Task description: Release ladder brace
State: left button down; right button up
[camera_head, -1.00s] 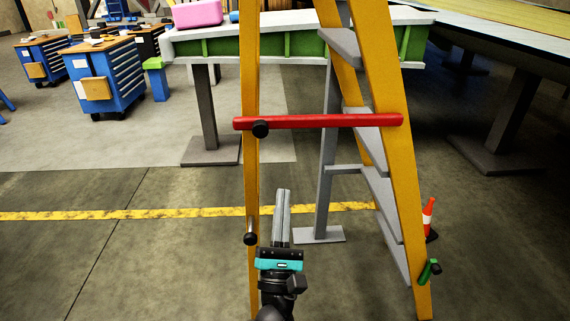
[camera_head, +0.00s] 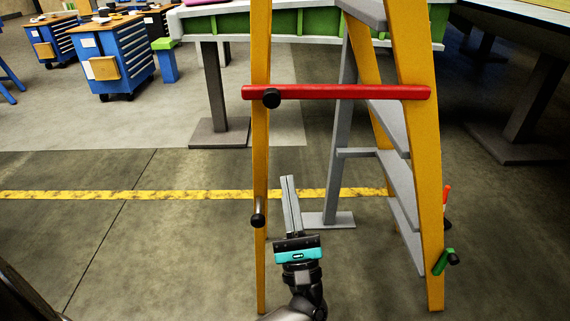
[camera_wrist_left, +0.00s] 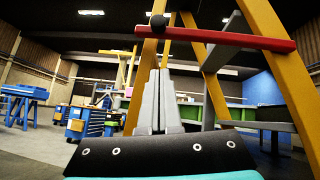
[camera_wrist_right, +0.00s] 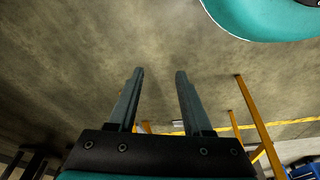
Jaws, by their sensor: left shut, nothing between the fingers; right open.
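The yellow ladder (camera_head: 414,130) stands with its legs spread. The red brace bar (camera_head: 340,92) lies level across two legs, with a black knob (camera_head: 271,98) at its left end. A second black-ended peg (camera_head: 258,217) sits lower on the left leg, and a green piece (camera_head: 442,262) on the right leg. My left gripper (camera_head: 289,180) is shut and empty, pointing up below the brace and apart from it. In the left wrist view, the brace (camera_wrist_left: 230,39) is above its fingers (camera_wrist_left: 158,75). My right gripper (camera_wrist_right: 158,72) is open and empty over bare floor.
A green and white bench (camera_head: 300,22) stands behind the ladder. Blue tool carts (camera_head: 118,68) are at the back left. An orange cone (camera_head: 447,196) is partly hidden behind the right leg. The floor at left is clear.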

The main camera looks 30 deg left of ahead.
pick_arm(q)
jog(key=w+a+r+p, duration=0.1)
jog(key=w+a+r, duration=0.3)
jog(key=r, duration=0.6)
jog(key=shift+a+p, duration=0.3)
jog(key=shift+a, duration=0.15)
pick_arm(e)
jog(key=shift+s+d+f+g, duration=0.15)
jog(key=shift+s+f, duration=0.3)
jog(key=shift+f, duration=0.35)
jog(key=shift+s+d+f+g, duration=0.15)
jog(key=shift+s+f, duration=0.3)
jog(key=shift+f, duration=0.3)
pick_arm(q)
jog(key=shift+w, duration=0.1)
pick_arm(e)
jog(key=shift+a, duration=0.1)
pick_arm(q)
jog(key=shift+r, duration=0.1)
